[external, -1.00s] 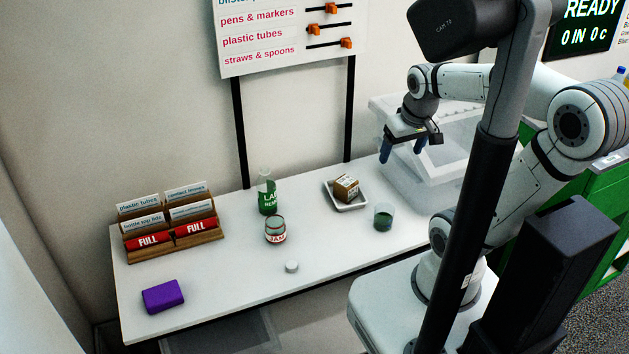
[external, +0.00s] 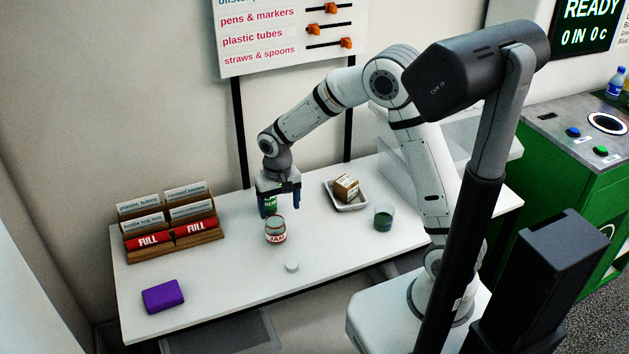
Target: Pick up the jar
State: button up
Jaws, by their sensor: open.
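The jar (external: 275,231) is a small clear glass jar with a red and white label reading "JAM". It stands upright and open-topped near the middle of the white table. My gripper (external: 279,207) points down with its blue fingers apart and empty. In the picture it is just above and behind the jar, in front of the green-labelled bottle (external: 270,203), and hides most of that bottle. I cannot tell the exact gap between the fingers and the jar or the bottle. A small white round lid (external: 292,266) lies on the table in front of the jar.
A wooden card rack (external: 175,243) stands at the left, with a purple block (external: 163,296) in front. A white tray (external: 349,207) holding a brown box (external: 346,187) and a glass with dark green contents (external: 383,216) stand to the right. The table's front centre is mostly clear.

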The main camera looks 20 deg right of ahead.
aim_at(275, 230)
jog(key=shift+a+f, duration=0.6)
jog(key=shift+f, duration=0.25)
jog(key=f, duration=0.7)
jog(key=shift+a+f+p, duration=0.15)
jog(key=shift+a+p, duration=0.05)
jog(key=shift+p, duration=0.15)
jog(key=shift+c, duration=0.6)
jog(key=c, duration=1)
